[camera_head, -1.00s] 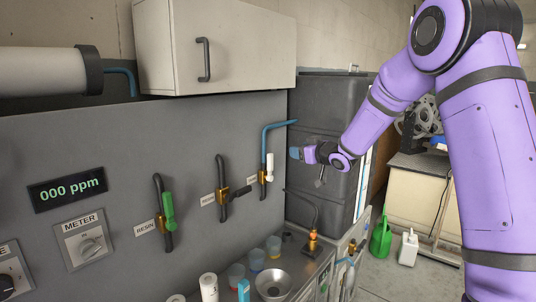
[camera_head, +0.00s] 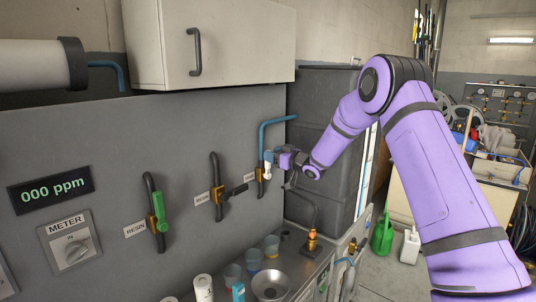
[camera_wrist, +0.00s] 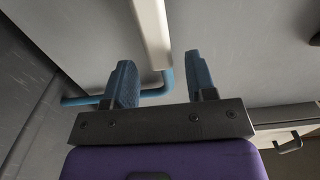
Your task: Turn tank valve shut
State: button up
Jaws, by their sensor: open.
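The valve with the white handle (camera_head: 267,170) is at the right end of the grey panel, below a blue pipe (camera_head: 266,129). Its label is too small to read. The handle points roughly up and down. My gripper (camera_head: 272,157) is at the handle from the right and hides part of it. In the wrist view the two blue fingers (camera_wrist: 160,62) are apart, and the white handle (camera_wrist: 152,30) runs between them lengthwise. I see a gap on each side of it. Whether a finger touches it I cannot tell.
A green-handled valve (camera_head: 159,211) and a black-handled valve (camera_head: 237,190) are to the left on the panel. Cups and a steel bowl (camera_head: 271,284) stand on the bench below. A dark tank (camera_head: 331,110) stands behind my gripper. A white cabinet (camera_head: 215,45) hangs above.

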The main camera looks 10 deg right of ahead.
jog(key=shift+x, duration=1.45)
grip_shut()
